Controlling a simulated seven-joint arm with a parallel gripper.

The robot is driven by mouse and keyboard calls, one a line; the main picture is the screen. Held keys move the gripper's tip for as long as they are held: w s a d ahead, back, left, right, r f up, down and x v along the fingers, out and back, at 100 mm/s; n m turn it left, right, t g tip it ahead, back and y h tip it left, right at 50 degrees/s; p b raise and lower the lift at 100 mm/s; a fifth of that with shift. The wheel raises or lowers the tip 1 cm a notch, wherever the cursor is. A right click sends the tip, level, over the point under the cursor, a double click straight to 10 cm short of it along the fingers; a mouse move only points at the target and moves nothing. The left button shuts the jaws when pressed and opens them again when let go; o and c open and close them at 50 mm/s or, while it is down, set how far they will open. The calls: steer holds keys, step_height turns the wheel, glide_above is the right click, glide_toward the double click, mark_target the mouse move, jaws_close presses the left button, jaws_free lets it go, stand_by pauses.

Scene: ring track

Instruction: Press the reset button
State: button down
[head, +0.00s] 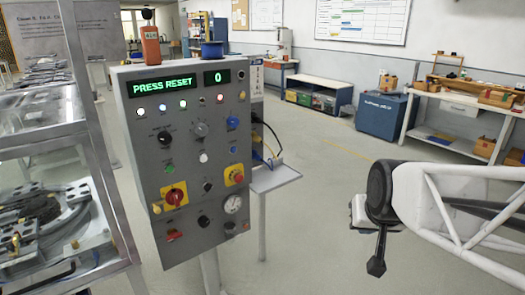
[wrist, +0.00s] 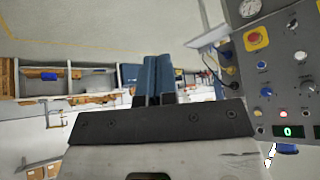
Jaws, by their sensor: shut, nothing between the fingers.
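A grey control panel (head: 150,90) stands left of centre in the head view. Its green-lit display (head: 165,85) reads PRESS RESET, and a smaller display (head: 217,77) reads 0. Small labels are unreadable, so I cannot tell which control is the reset button. In the wrist view, part of the panel (wrist: 275,75) is at the right. My gripper (wrist: 160,60) is shut and empty, apart from the panel.
A small side shelf (head: 275,178) with cables sticks out right of the panel. A glass-sided metal-framed case (head: 85,130) stands close on the left. An orange device (head: 151,48) and a blue spool (head: 212,50) sit on top. Open floor lies between panel and arm.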

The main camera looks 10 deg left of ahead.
mark_target(233, 150)
steer(key=w+a+t+y, duration=0.1)
steer(key=w+a+t, duration=0.3)
steer(key=w+a, duration=0.65)
steer(key=w+a+t+y, duration=0.1)
steer(key=w+a+t, duration=0.4)
steer(key=w, duration=1.1)
steer(key=w+a+f+t, duration=0.3)
steer(key=a+t, duration=0.1)
steer(key=a, duration=0.3)
steer(key=w+a+f+m+t, duration=0.1)
steer(key=w+a+f+t, duration=0.2)
steer(key=a, duration=0.4)
steer(key=shift+w+a+m+t, duration=0.3)
steer(key=shift+w+t, duration=0.2)
steer(key=shift+w, duration=0.15)
steer(key=shift+f, duration=0.15)
steer(key=shift+w+a, duration=3.1)
